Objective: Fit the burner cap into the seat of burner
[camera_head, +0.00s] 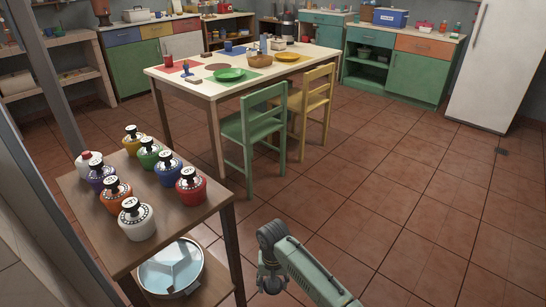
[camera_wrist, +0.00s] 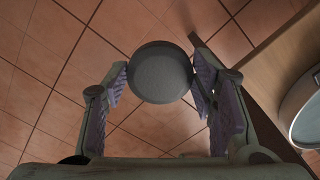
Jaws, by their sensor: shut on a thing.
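The burner cap (camera_wrist: 160,72) is a dark grey round disc in the wrist view. My gripper (camera_wrist: 158,84) is shut on it, with one ridged purple-grey finger pad on each side. The cap is held above the tiled floor, clear of any surface. In the head view my arm shows at the bottom centre, but I cannot make out the fingers or the cap there. I cannot pick out a burner or its seat with certainty in either view.
A small wooden table (camera_head: 193,216) at left bears several coloured canisters with black tops, including a red one (camera_head: 191,187) and a white one (camera_head: 138,223). A round metal basin (camera_head: 171,268) is below. A dining table (camera_head: 207,88) with chairs stands behind. Floor at right is clear.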

